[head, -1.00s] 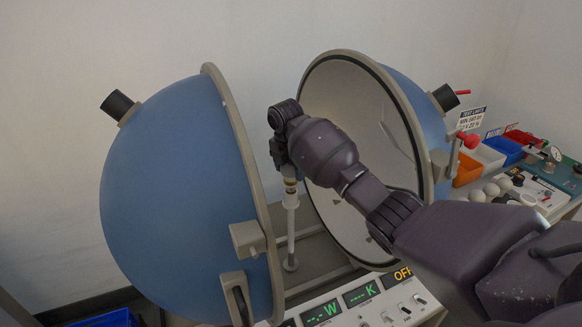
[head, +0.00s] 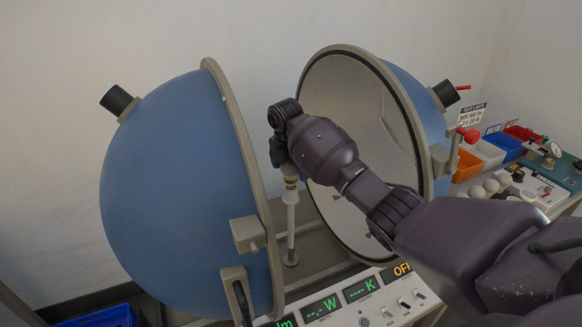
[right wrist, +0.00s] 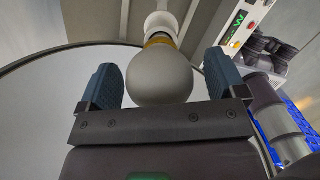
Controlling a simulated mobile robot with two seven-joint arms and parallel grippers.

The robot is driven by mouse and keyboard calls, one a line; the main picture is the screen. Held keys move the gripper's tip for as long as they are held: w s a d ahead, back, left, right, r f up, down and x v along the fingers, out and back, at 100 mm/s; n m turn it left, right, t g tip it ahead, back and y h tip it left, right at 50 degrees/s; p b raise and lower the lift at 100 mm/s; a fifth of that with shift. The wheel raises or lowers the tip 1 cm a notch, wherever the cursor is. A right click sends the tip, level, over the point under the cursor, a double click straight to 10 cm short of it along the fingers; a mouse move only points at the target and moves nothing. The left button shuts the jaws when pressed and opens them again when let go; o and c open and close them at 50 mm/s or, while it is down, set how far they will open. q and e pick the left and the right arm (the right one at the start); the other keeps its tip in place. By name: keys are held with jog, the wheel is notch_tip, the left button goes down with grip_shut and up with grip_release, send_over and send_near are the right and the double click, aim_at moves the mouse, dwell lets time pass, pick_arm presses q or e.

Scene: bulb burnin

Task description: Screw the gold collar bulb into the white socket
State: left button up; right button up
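In the right wrist view a round frosted bulb (right wrist: 160,78) sits between my right gripper's fingers (right wrist: 164,84). Its gold collar (right wrist: 158,40) meets the white socket (right wrist: 160,22) in line; how deep it sits I cannot tell. The right fingers are open, with a clear gap on the right side of the bulb and hardly any on the left. In the head view my right gripper (head: 279,150) is over the white socket (head: 290,196) on its upright post, and hides most of the bulb. My left gripper is not in view.
Two blue hemisphere shells (head: 175,200) stand open on either side of the post, the right one (head: 412,95) behind my arm. A control panel (head: 375,305) is in front. Coloured bins (head: 507,148) and several white bulbs (head: 490,187) are at the right.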

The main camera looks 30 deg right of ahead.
jog(key=r, duration=0.7)
jog(key=a+r, duration=0.1)
jog(key=r, duration=0.2)
jog(key=shift+s+a+r, duration=0.1)
jog(key=shift+s+r, duration=0.15)
jog(key=shift+r, duration=0.05)
jog(key=shift+s+a+f+m, duration=0.1)
jog(key=shift+a+f+m, duration=0.05)
jog(key=shift+m, duration=0.4)
jog(key=shift+a+f+m, duration=0.1)
jog(key=shift+a+m, duration=0.05)
jog(key=shift+m, duration=0.4)
jog(key=m, duration=0.2)
jog(key=m+t, duration=0.1)
jog(key=m, duration=0.1)
jog(key=shift+s+a+f+h, duration=0.25)
jog(key=shift+a+f+h, duration=0.05)
jog(key=shift+a, duration=0.05)
jog(key=f+m+t, duration=0.1)
jog(key=f+m, duration=0.2)
jog(key=m, duration=0.3)
jog(key=d+f+m+t+h, duration=0.1)
jog(key=f+m, duration=0.2)
jog(key=m, duration=0.4)
jog(key=w+d+f+m+t, duration=0.1)
jog(key=f+m, duration=0.2)
jog(key=m, duration=0.3)
jog(key=shift+w+d+f+m+t+h, duration=0.1)
jog(key=shift+d+f+m+t+h, duration=0.2)
jog(key=shift+t, duration=0.1)
